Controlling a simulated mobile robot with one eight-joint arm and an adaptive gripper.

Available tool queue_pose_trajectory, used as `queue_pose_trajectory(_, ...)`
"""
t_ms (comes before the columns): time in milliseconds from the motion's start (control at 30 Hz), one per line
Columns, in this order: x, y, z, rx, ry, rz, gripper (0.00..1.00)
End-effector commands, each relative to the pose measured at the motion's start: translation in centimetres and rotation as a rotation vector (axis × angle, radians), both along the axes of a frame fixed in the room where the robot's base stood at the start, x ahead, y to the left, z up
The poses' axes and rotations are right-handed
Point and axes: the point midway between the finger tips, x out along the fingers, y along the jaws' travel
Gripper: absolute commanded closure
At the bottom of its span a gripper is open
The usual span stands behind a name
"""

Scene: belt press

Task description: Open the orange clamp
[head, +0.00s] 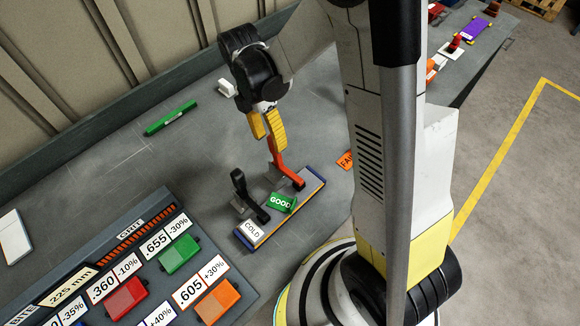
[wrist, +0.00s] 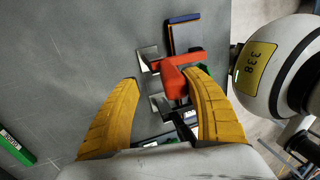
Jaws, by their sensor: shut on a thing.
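The orange clamp (head: 276,154) stands at the far end of a narrow bar, its orange-red lever raised upright. In the wrist view the orange clamp (wrist: 180,72) is by the tip of the right finger. My gripper (head: 268,128) is at the top of the lever, with its yellow fingers pointing down, and is shut on the lever. In the wrist view my gripper (wrist: 165,82) shows its fingers well apart, and the exact contact is partly hidden. A black clamp (head: 240,185) stands at the near end of the same bar.
The bar (head: 308,194) carries a green GOOD block (head: 282,202) and a white COLD label (head: 252,231). A panel with coloured buttons (head: 180,254) is at the lower left. A green bar (head: 171,117) lies farther back. Grey bench between is mostly clear.

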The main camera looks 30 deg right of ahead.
Motion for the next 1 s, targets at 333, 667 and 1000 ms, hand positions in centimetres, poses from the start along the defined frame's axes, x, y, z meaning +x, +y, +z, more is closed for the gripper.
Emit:
queue_pose_trajectory(333, 1.7, 0.6, -0.6, 0.001, -0.004, 0.001, 0.57)
queue_pose_trajectory(667, 3.0, 1.0, -1.2, 0.001, -0.003, 0.0, 0.57)
queue_pose_trajectory(1000, 4.1, 1.3, -2.1, 0.001, -0.002, 0.0, 0.57)
